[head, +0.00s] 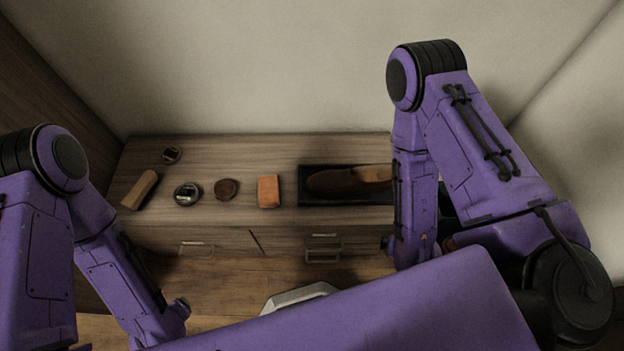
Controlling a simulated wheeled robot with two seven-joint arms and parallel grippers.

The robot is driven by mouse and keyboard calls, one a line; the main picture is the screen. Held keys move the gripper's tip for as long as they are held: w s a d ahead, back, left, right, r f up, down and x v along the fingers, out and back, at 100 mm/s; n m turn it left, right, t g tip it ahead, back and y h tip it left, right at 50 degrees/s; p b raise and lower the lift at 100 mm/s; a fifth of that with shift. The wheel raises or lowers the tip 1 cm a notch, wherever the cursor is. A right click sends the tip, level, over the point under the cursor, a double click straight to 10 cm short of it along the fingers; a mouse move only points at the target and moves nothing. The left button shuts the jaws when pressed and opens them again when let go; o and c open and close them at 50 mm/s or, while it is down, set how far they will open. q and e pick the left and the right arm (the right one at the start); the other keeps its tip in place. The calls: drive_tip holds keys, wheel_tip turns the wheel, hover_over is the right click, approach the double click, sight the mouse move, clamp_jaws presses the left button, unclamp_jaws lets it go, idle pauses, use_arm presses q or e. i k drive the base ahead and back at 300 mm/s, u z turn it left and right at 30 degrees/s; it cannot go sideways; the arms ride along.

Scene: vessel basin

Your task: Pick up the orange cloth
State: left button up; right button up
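The orange cloth (269,191) is a small folded rectangle lying flat on the wooden cabinet top, near its middle. Nothing touches it. My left arm comes in at the lower left and my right arm at the right; both stay in front of or beside the cabinet, apart from the cloth. The fingers of both grippers are out of sight in this view, hidden or outside the picture.
A brown shoe (345,182) lies on a black mat (330,201) right of the cloth. Left of it are a round brown lid (226,189), an open tin (187,194), a small tin (171,155) and a brush (140,190). Drawer handles (323,248) jut from the front.

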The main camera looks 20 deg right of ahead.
sight(268, 189)
drive_tip(key=z, duration=1.65)
drive_tip(key=k, duration=0.85)
drive_tip(key=u, duration=0.05)
